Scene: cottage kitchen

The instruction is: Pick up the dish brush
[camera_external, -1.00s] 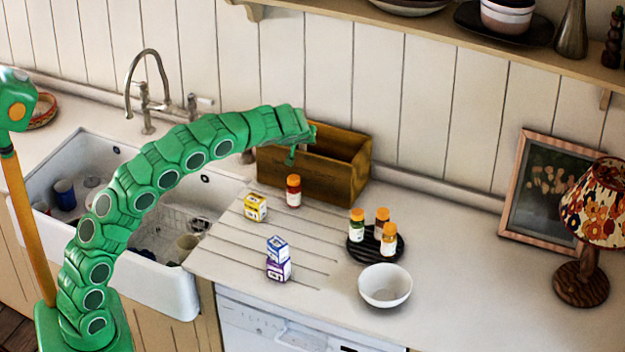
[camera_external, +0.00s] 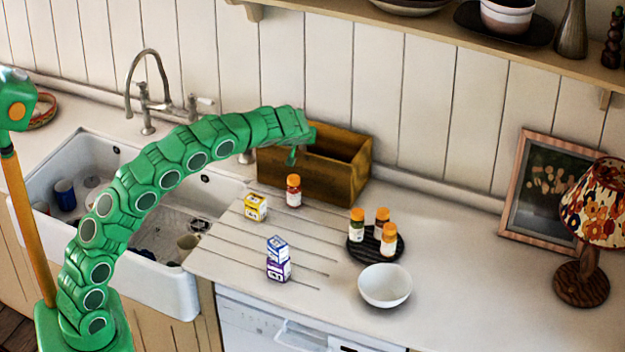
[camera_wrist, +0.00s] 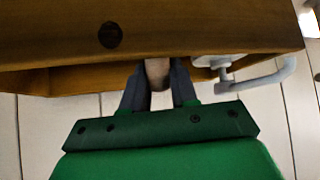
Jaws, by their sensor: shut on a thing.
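My gripper (camera_wrist: 158,88) is shut on a tan, rounded piece (camera_wrist: 158,70) that looks like the end of the dish brush's handle. Only this short end shows between the dark fingers in the wrist view; the rest is hidden. In the external view my gripper (camera_external: 293,156) points down at the left front of the open wooden box (camera_external: 335,180), and the brush cannot be made out there. The box's wooden wall (camera_wrist: 210,25) fills the top of the wrist view, close to the fingers. I cannot tell whether the brush touches it.
An orange-capped jar (camera_external: 293,192) and a yellow carton (camera_external: 255,208) stand in front of the box. Stacked cartons (camera_external: 278,262), a dark round tray (camera_external: 360,252) with jars and a white bowl (camera_external: 385,286) are nearer. The sink (camera_external: 170,285) is left; the right counter has free room.

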